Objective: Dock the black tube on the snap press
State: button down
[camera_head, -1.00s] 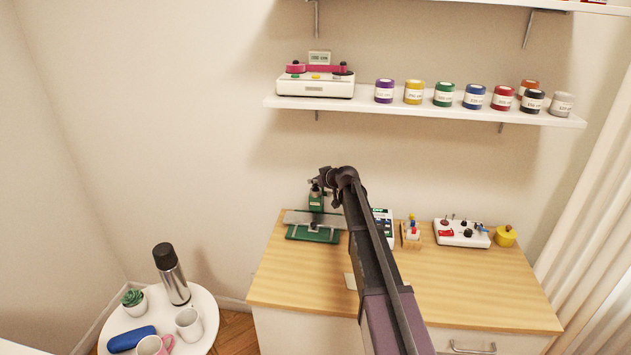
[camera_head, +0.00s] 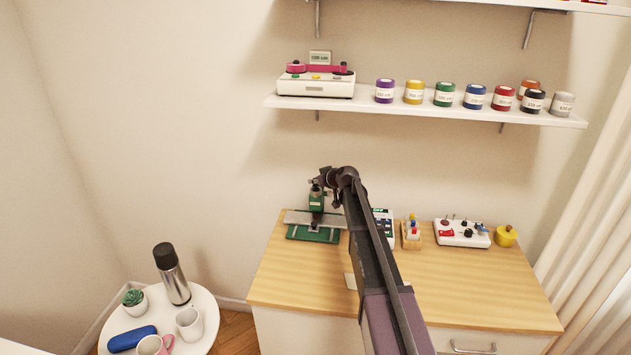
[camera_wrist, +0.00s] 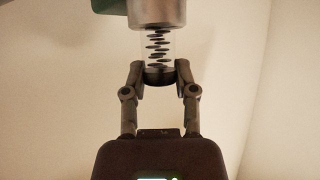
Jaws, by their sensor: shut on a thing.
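The black tube (camera_wrist: 158,48) is clear, with a stack of black discs inside and a dark end at the bottom. In the wrist view my gripper (camera_wrist: 160,76) is shut around its dark lower end. The tube's upper end meets a grey metal cylinder (camera_wrist: 157,12); whether it is seated in it cannot be told. The snap press (camera_head: 316,199) is green, with a grey plate and green base, at the desk's back left. In the head view my gripper is small and dark at the press's top, and the tube cannot be made out. A green part (camera_wrist: 108,5) shows at the wrist view's top.
On the desk (camera_head: 300,285), right of my arm, are a small wooden stand (camera_head: 411,236), a white tray (camera_head: 462,234) and a yellow pot (camera_head: 506,237). A shelf (camera_head: 440,111) with several labelled jars is above. A round table (camera_head: 207,308) with a flask stands left.

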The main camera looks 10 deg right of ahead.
jog(key=shift+f+b, duration=0.6)
dwell(0.4)
jog(key=c, duration=0.7)
grip_release()
jog(key=shift+s+r, duration=0.1)
jog(key=p+v, duration=0.5)
jog(key=v, duration=0.5)
jog(key=shift+s+d+r, duration=0.2)
jog(key=shift+s, duration=0.15)
dwell(0.6)
jog(key=s+a+f+m+g+h, duration=0.1)
jog(key=s+f+m+g+h, duration=0.1)
jog(key=s, duration=1)
jog(key=s+a+f+m+g+h, duration=0.1)
jog(key=s+f+g, duration=0.3)
jog(key=s, duration=0.8)
jog(key=s+a+f+m+g+h, duration=0.2)
jog(key=s+g, duration=0.3)
jog(key=s, duration=0.7)
jog(key=shift+s+a+f+m+h, duration=0.15)
jog(key=shift+s+f, duration=0.05)
jog(key=shift+f, duration=0.25)
jog(key=shift+s+a+f+m+h, duration=0.15)
jog(key=shift+s+a+f, duration=0.05)
jog(key=shift+f, duration=0.2)
